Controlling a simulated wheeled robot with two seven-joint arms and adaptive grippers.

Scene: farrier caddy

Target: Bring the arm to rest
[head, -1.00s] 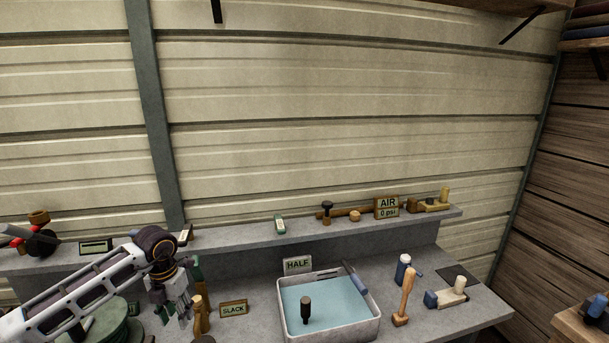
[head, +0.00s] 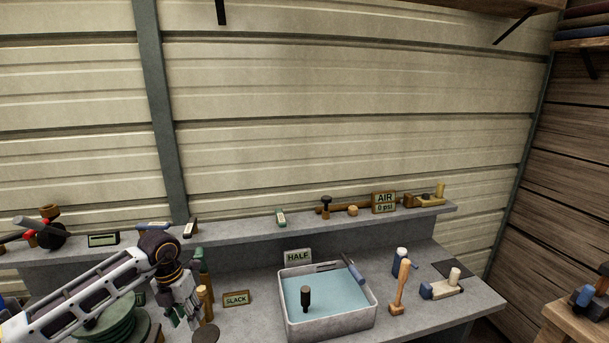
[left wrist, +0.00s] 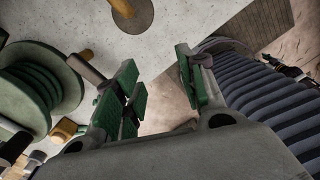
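My left gripper (head: 181,316) hangs at the end of my left arm, at the lower left in the head view, above the front left of the grey bench. In the left wrist view its green-padded fingers (left wrist: 160,92) are spread apart with nothing between them. The bench edge and the floor show beyond the gap. My right gripper is in neither view.
A white-walled tray (head: 345,323) with a blue inside and a dark-handled tool stands mid-bench. A mallet (head: 399,285) and a wooden block tool (head: 441,286) are to its right. A SLACK sign (head: 236,298) stands left of the tray. A raised shelf (head: 240,231) runs behind.

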